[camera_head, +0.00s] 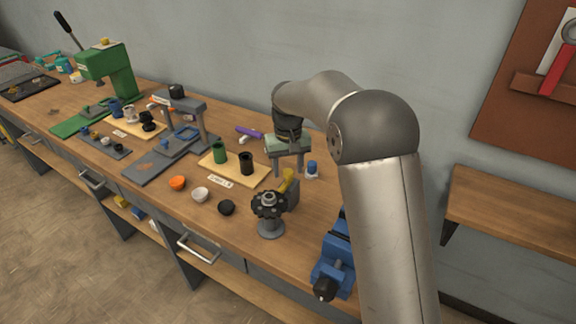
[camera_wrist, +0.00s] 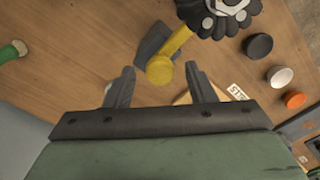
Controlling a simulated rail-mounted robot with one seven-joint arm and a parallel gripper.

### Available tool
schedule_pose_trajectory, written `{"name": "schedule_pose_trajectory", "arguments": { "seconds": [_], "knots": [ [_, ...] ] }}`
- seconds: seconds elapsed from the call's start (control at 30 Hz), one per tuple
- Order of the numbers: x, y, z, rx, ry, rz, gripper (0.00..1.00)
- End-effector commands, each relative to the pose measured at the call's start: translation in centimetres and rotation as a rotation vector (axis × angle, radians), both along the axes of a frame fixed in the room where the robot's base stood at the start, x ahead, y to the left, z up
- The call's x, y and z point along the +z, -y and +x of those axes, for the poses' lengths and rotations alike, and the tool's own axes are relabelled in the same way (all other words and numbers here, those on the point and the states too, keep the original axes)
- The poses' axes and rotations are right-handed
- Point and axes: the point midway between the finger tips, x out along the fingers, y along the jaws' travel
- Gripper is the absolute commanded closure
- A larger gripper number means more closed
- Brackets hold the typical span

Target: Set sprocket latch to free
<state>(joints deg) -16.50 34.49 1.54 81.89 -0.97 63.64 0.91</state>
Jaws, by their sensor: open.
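The dark sprocket (camera_head: 270,203) stands on a grey pedestal near the bench's front edge; part of it shows at the top of the wrist view (camera_wrist: 222,12). Its yellow latch lever (camera_head: 288,180) slants up beside a grey block (camera_head: 292,195). In the wrist view the lever's rounded yellow end (camera_wrist: 160,69) appears between my two fingers, with its shaft running up right toward the sprocket. My gripper (camera_head: 289,166) is open and empty above the lever, pointing down. In the wrist view my gripper (camera_wrist: 160,84) has a finger either side of the lever end; contact is not visible.
A blue vise (camera_head: 334,262) stands to the right of the sprocket. Black (camera_head: 227,207), white (camera_head: 200,194) and orange (camera_head: 177,183) caps lie to the left. A board (camera_head: 222,176) with green and black cups is behind them. A blue-topped bottle (camera_head: 312,168) stands close to my gripper.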

Motion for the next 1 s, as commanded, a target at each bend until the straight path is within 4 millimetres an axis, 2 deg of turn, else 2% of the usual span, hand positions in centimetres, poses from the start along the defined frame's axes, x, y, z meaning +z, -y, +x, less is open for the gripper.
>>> {"name": "schedule_pose_trajectory", "arguments": {
  "seconds": [0.13,0.17,0.3,0.33,0.47,0.63,0.83,0.87,0.9,0.93,1.0],
  "knots": [
    [0.0,0.0,0.0,0.000,0.000,0.000,0.50],
    [0.0,0.0,0.0,0.000,0.000,0.000,0.56],
    [0.0,0.0,0.0,0.000,0.000,0.000,0.95],
    [0.0,0.0,0.0,0.000,0.000,0.000,1.00],
    [0.1,0.1,0.3,-0.001,0.001,0.000,1.00],
    [0.2,0.9,1.7,-0.001,0.002,0.001,1.00],
    [0.1,0.9,1.8,-0.001,0.006,0.000,1.00],
    [0.2,0.9,1.8,-0.001,0.007,0.000,0.70],
    [0.2,0.9,1.8,-0.001,0.006,0.000,0.58],
    [0.1,0.9,1.8,-0.001,0.006,0.000,0.50],
    [0.1,0.9,1.8,-0.001,0.005,0.000,0.50]
  ]
}}
